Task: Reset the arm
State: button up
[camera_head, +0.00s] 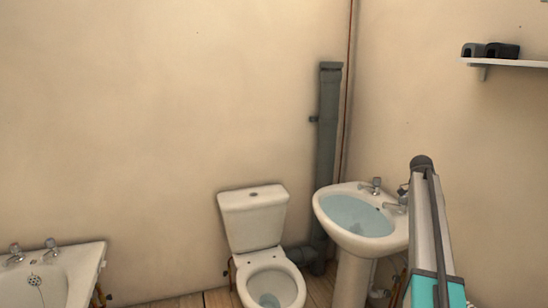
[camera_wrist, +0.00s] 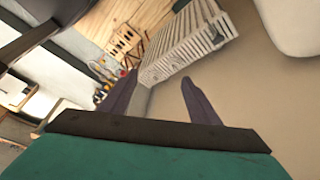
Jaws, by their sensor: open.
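My gripper (camera_wrist: 158,92) shows in the wrist view with its two dark fingers spread apart. It is open, with nothing between the fingers. Past the fingertips is a white slatted radiator (camera_wrist: 187,46), some distance off. In the head view my arm rises at the lower right, in front of the right wall and beside the sink. The gripper's fingers cannot be made out in the head view.
A sink (camera_head: 358,222) on a pedestal stands left of my arm. A toilet (camera_head: 254,222) and a grey pipe (camera_head: 327,150) are near the corner. A bathtub (camera_head: 75,272) is at the lower left. A shelf (camera_head: 510,63) holds two dark items. A wooden tool board (camera_wrist: 124,40) shows in the wrist view.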

jog(key=s+a+f+n+g, duration=0.15)
jog(key=s+a+f, duration=0.25)
jog(key=a+f, duration=0.65)
jog(key=s+a+f+n+g, duration=0.1)
jog(key=s+a+f+n, duration=0.2)
jog(key=a+f, duration=0.75)
jog(key=s+a+f+n+g, duration=0.15)
jog(key=s+a+f, duration=0.3)
jog(key=f, duration=1.05)
jog(key=s+a+f+n+y, duration=0.1)
jog(key=s+a+f+n, duration=0.4)
jog(key=s, duration=0.5)
jog(key=s+a+f+n+t+y, duration=0.1)
jog(key=s+a+f+n, duration=0.5)
jog(key=s+a+n, duration=0.2)
jog(key=s+a+f+n+t+y, duration=0.1)
jog(key=s+a+f+n, duration=0.5)
jog(key=s, duration=0.6)
jog(key=shift+s+a+n, duration=0.25)
jog(key=shift+a+n, duration=0.05)
jog(key=shift+a, duration=0.05)
